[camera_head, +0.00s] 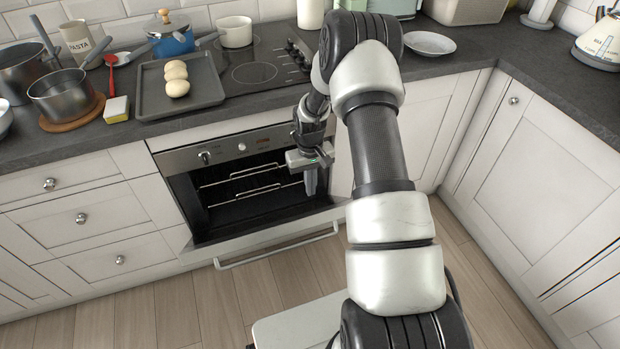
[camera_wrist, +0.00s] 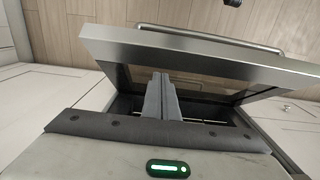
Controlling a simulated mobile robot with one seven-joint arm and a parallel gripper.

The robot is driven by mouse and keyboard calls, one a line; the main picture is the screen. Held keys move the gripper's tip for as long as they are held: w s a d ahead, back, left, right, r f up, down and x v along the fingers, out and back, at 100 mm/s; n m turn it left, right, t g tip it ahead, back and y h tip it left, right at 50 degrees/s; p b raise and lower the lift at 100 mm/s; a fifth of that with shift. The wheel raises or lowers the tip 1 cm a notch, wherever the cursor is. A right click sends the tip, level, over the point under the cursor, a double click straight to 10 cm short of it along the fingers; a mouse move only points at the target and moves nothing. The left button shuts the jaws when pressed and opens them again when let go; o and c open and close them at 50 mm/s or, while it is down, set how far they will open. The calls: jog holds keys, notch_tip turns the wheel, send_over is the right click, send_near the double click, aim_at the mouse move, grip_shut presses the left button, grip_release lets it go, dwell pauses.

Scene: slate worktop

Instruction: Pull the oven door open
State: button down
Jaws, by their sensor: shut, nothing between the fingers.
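The oven (camera_head: 225,152) is built into the cabinets under the hob. Its door (camera_head: 262,236) is hinged at the bottom and stands well tilted out, so the dark cavity and wire racks show. The bar handle (camera_head: 277,250) runs along the door's outer side. My gripper (camera_head: 311,188) is at the right part of the opening, pointing down, with its fingers together and empty. In the wrist view the fingers (camera_wrist: 160,86) are behind the door's top edge (camera_wrist: 190,52), on its inner side, and off the handle (camera_wrist: 210,36). Whether they touch the door I cannot tell.
A dark tray (camera_head: 152,104) with bread rolls lies on the worktop above the oven, beside pots. White cabinets (camera_head: 540,165) close off the right side. The wooden floor (camera_head: 190,310) in front of the door is clear at left.

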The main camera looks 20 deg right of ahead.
aim_at(314, 214)
jog(key=f, duration=0.1)
jog(key=s+f, duration=0.1)
jog(key=f, duration=0.1)
jog(key=s+f, duration=0.1)
jog(key=f, duration=0.1)
jog(key=shift+s, duration=0.1)
jog(key=shift+s+f, duration=0.25)
jog(key=shift+s, duration=0.1)
jog(key=shift+f, duration=0.1)
